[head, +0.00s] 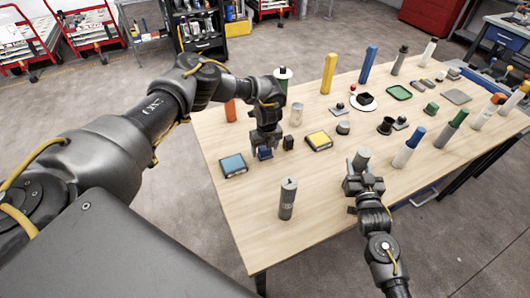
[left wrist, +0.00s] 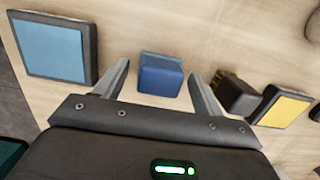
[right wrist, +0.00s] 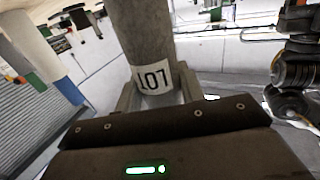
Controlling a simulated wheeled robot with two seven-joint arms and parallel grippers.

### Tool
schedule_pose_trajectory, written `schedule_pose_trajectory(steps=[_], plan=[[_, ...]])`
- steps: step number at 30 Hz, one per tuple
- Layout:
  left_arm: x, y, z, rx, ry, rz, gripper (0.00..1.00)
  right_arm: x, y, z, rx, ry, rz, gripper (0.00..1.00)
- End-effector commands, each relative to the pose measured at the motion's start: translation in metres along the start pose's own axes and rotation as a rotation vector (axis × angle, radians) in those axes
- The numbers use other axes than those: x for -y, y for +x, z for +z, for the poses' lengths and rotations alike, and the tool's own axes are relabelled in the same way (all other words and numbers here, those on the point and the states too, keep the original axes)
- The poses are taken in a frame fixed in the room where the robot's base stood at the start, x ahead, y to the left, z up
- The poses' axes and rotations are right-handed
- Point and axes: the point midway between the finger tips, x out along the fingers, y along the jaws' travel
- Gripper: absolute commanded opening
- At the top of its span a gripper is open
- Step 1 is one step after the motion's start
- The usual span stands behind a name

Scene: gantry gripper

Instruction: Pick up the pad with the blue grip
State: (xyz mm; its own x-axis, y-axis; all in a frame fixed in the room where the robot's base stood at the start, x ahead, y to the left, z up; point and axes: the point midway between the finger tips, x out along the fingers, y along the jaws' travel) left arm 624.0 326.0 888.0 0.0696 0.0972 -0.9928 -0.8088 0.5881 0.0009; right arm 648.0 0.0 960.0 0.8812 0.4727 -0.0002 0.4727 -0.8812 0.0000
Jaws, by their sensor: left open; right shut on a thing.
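A small blue block-like grip (head: 265,154) is on the table below my left gripper (head: 266,147). In the left wrist view the blue grip (left wrist: 160,75) lies between the two open fingers, with no visible contact; any pad beneath it is hard to make out. A flat dark square with a blue top (head: 233,164) lies to its left, also in the left wrist view (left wrist: 50,48). My right gripper (head: 363,178) is shut on a grey cylinder (head: 362,157), held upright; its white label shows in the right wrist view (right wrist: 153,78).
A small black block (head: 288,143) and a yellow-topped square (head: 319,141) lie close right of the blue grip. A grey cylinder (head: 288,198) stands near the table's front edge. Several upright cylinders and small parts fill the table's far and right side.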

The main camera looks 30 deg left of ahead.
Motion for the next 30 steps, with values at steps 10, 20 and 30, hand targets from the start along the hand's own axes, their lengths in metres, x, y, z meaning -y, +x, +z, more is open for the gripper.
schedule_pose_trajectory(steps=[10, 20, 30], plan=[[0.000, 0.000, 0.000, 0.000, 0.000, 0.000, 0.52, -0.001, 0.000, 0.000, -0.001, 0.000, 0.001, 0.00], [0.000, 0.000, 0.000, 0.001, -0.001, 0.000, 0.17, -0.001, 0.000, 0.000, -0.001, 0.000, 0.001, 0.00], [0.001, -0.025, 0.004, 0.002, -0.002, -0.003, 0.17, 0.000, 0.000, 0.000, 0.000, 0.000, 0.001, 0.00]])
